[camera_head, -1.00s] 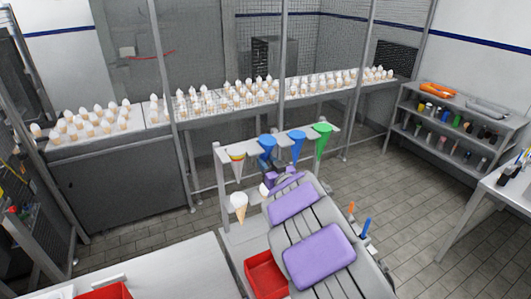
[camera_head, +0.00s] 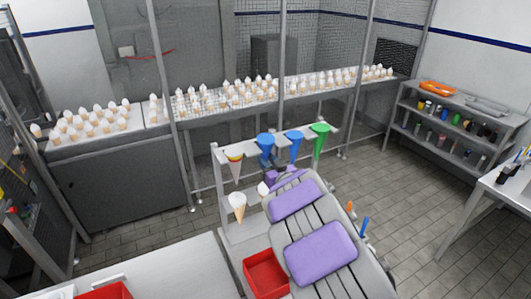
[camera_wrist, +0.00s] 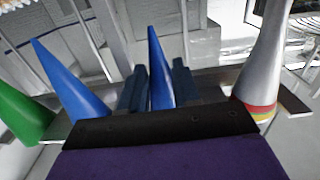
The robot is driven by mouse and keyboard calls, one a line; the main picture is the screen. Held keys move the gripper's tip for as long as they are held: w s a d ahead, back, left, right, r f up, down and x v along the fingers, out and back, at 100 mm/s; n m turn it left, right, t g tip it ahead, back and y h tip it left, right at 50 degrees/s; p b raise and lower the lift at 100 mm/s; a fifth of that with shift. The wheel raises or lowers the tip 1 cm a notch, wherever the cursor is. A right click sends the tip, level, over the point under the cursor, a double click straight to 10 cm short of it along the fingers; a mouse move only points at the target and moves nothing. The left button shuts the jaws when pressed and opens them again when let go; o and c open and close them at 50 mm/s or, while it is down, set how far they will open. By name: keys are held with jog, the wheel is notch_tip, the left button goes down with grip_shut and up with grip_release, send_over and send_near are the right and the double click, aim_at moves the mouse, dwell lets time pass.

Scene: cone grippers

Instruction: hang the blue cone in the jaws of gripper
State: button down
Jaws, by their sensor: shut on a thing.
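A blue cone (camera_head: 266,144) stands wide end up at the rack, between a pale cone with a coloured rim (camera_head: 235,168) and a second blue cone (camera_head: 295,146). My gripper (camera_head: 278,172) is shut on the first blue cone. In the wrist view this blue cone (camera_wrist: 159,65) shows between the two dark fingers of my gripper (camera_wrist: 160,88), and its wide end is hidden behind my wrist. The second blue cone (camera_wrist: 68,82) and the pale cone (camera_wrist: 262,55) flank it there. I cannot tell whether the held cone touches the rack.
The grey rack (camera_head: 218,152) also holds a green cone (camera_head: 318,142) at its right end. A wafer-coloured cone (camera_head: 238,203) stands lower on the rack. A red bin (camera_head: 266,275) is below left of my arm. Tiled floor (camera_head: 415,205) at right is clear.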

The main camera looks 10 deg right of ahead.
jog(key=p+v, duration=0.1)
jog(key=v, duration=0.7)
dwell(1.1)
jog(key=shift+s+b, duration=0.1)
jog(key=shift+b, duration=0.2)
jog(key=s+b, duration=0.2)
jog(key=s+a+b, duration=0.1)
jog(key=s+b, duration=0.1)
jog(key=b, duration=0.1)
jog(key=shift+a+b, duration=0.2)
jog(key=shift+b, duration=0.15)
jog(key=shift+s, duration=0.1)
